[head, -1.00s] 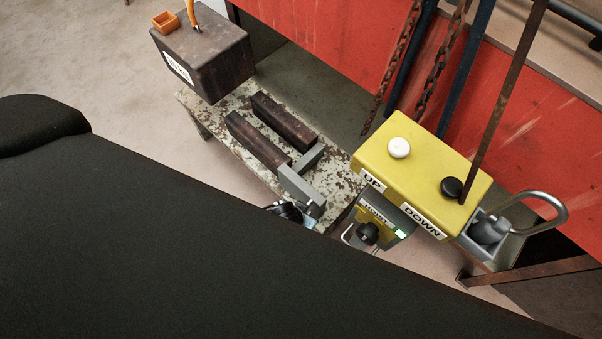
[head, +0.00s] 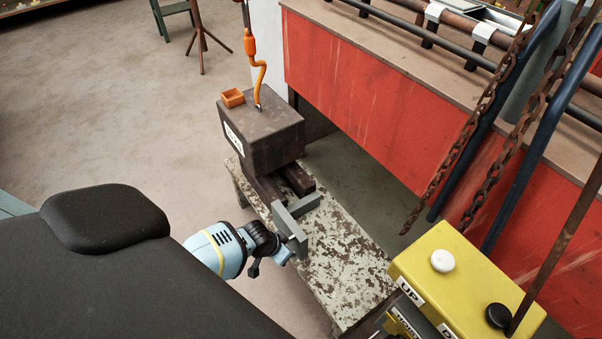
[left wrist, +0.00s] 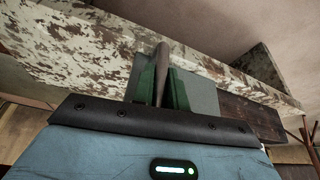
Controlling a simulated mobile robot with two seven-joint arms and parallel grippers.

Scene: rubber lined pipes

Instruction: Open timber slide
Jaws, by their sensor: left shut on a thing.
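The timber slide is a pair of dark timbers (head: 298,178) lying on a flaky painted bench (head: 335,265), with a grey metal bracket (head: 290,228) across their near end. Their far part is hidden by a dark block. My light-blue left gripper (head: 283,256) reaches in from the left beside the bracket. In the left wrist view its green fingers (left wrist: 160,85) are shut on a brownish bar, the slide's handle (left wrist: 161,65), in front of a grey plate (left wrist: 203,95). My right gripper is not in view.
The dark labelled block (head: 275,140) carries a small orange box (head: 232,97) and an orange hook (head: 257,75). A yellow UP/DOWN box (head: 465,275) stands at the lower right. Rusty chains (head: 470,130) hang before a red wall (head: 400,110). The bench's near part is bare.

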